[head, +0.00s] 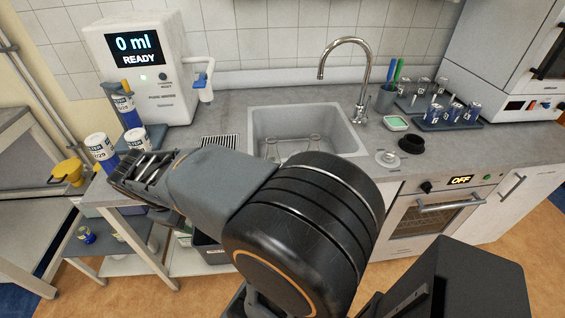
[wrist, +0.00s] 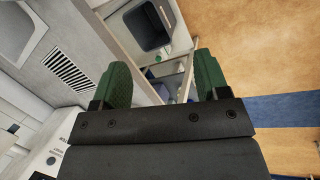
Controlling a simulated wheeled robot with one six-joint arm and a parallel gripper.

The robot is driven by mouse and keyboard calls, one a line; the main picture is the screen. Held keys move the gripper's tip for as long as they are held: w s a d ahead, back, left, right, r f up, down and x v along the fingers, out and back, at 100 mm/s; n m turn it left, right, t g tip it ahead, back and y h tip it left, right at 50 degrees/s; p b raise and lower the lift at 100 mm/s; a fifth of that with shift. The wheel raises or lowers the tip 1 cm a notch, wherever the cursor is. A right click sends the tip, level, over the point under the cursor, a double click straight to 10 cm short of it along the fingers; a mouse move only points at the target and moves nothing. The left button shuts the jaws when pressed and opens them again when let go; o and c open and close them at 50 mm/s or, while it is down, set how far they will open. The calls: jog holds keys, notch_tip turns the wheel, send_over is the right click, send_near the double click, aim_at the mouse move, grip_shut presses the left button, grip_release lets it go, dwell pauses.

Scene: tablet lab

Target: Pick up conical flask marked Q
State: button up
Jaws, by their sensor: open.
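My gripper (head: 128,172) reaches to the left in the head view, over the left end of the counter near a small side table. In the wrist view its two green-padded fingers (wrist: 163,78) stand wide apart with nothing between them. No flask with a readable Q shows in either view.
A white dispenser (head: 138,85) reads 0 ml READY at the back left. A tap (head: 345,43) rises behind the sink. A rack of small vials (head: 450,123) stands on the right counter.

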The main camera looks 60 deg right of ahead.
jog(key=w+d+r+n+g+h, duration=0.15)
jog(key=d+n+g+h, duration=0.35)
jog(key=d, duration=0.7)
jog(key=n+g+h+p, duration=0.1)
jog(key=g+h, duration=0.3)
jog(key=g, duration=0.2)
send_near(271, 141)
jog(key=shift+s+a+r+p+x, duration=0.2)
jog(key=shift+p+x, duration=0.2)
jog(key=shift+x, duration=1.25)
jog(key=shift+s+a+r+p+x, duration=0.15)
jog(key=shift+p+x, duration=0.25)
jog(key=shift+x, duration=1.2)
jog(key=shift+s+a+r+p+x, duration=0.15)
jog(key=shift+p+x, duration=0.25)
jog(key=shift+x, duration=1.25)
grip_shut()
